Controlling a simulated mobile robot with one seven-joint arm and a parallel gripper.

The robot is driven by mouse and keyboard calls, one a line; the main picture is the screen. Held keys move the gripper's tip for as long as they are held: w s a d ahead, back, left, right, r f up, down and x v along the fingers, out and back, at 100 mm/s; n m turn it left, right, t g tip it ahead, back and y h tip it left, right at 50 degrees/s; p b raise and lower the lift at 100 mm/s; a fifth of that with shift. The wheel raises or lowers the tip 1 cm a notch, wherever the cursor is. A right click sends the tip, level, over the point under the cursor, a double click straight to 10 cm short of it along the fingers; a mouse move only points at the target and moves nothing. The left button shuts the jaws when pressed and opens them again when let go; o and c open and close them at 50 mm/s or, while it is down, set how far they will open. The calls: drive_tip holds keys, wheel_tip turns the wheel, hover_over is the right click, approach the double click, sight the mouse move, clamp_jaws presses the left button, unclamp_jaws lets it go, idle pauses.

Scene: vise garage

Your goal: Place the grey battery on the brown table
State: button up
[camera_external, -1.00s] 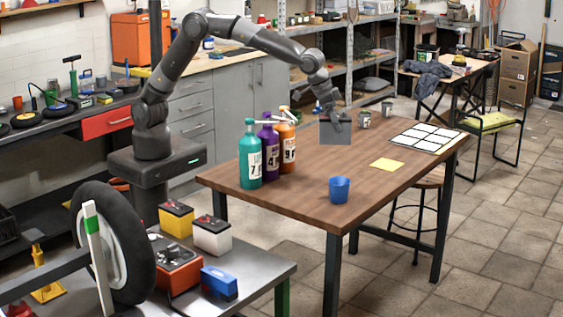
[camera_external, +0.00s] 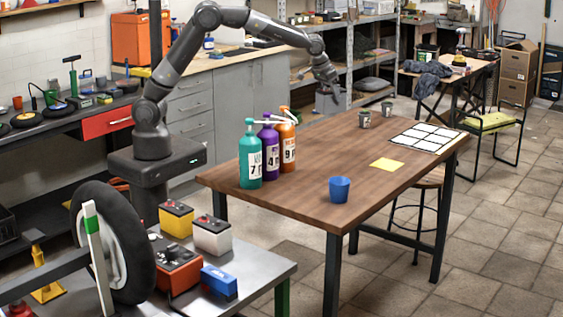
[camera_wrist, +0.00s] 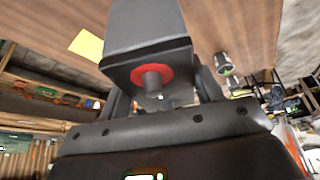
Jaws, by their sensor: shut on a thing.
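The grey battery (camera_external: 331,102) hangs from my gripper (camera_external: 329,84), which is shut on its top. In the external view it shows near the back edge of the brown table (camera_external: 290,198), apart from the tabletop. In the wrist view the battery (camera_wrist: 147,25) fills the upper middle, with a red-ringed terminal facing the camera. My gripper's fingers (camera_wrist: 158,98) are beside this terminal, partly hidden. The brown table (camera_wrist: 215,25) shows behind the battery.
Teal (camera_external: 250,158), purple (camera_external: 268,150) and orange (camera_external: 287,145) bottles stand at the table's left. The front middle is clear.

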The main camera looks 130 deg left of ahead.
drive_tip(key=shift+s+a+r, duration=0.15)
drive_tip(key=shift+s+a, duration=0.2)
drive_tip(key=shift+s, duration=0.05)
drive_tip(key=shift+s+f, duration=0.1)
drive_tip(key=shift+f, duration=0.25)
wheel_tip(320, 180, down, 4)
drive_tip(key=shift+r, duration=0.2)
drive_tip(key=shift+a+f, duration=0.35)
drive_tip(key=shift+f, duration=0.15)
drive_tip(key=shift+s+a+f, duration=0.65)
drive_tip(key=shift+a+f, duration=1.1)
drive_tip(key=shift+f, duration=0.05)
drive_tip(key=shift+s+a+f, duration=0.7)
drive_tip(key=shift+a+f, duration=1)
drive_tip(key=shift+f, duration=0.05)
drive_tip(key=shift+s+a+f, duration=0.65)
drive_tip(key=shift+a+f, duration=1.1)
drive_tip(key=shift+f, duration=0.05)
drive_tip(key=o, duration=1.8)
drive_tip(key=shift+d+f, duration=0.1)
drive_tip(key=shift+f, duration=0.15)
drive_tip(key=shift+c, duration=0.2)
